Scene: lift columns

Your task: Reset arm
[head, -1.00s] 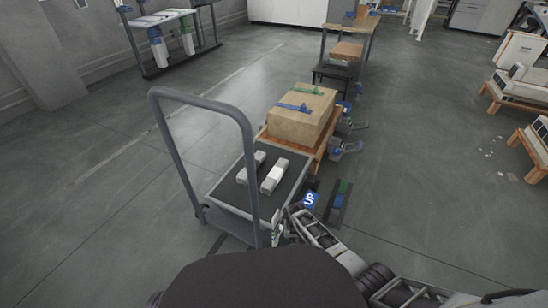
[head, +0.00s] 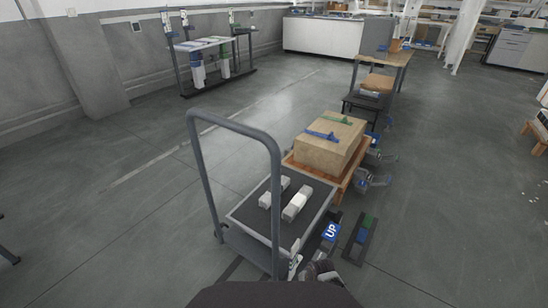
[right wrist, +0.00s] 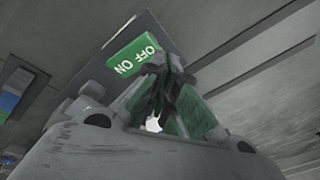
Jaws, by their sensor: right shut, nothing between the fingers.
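My right gripper (right wrist: 158,88) shows in the right wrist view with its fingers together and nothing between them. A blue "UP" sign (head: 330,231) stands beside the cart, left of a dark floor plate with blue and green parts (head: 361,238). My left gripper is not in view.
A cart (head: 233,212) with a tall grey handle carries two white blocks (head: 296,204). Behind it a cardboard box (head: 330,142) sits on a wooden-topped stand. A line of stands and a table (head: 384,62) continue back.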

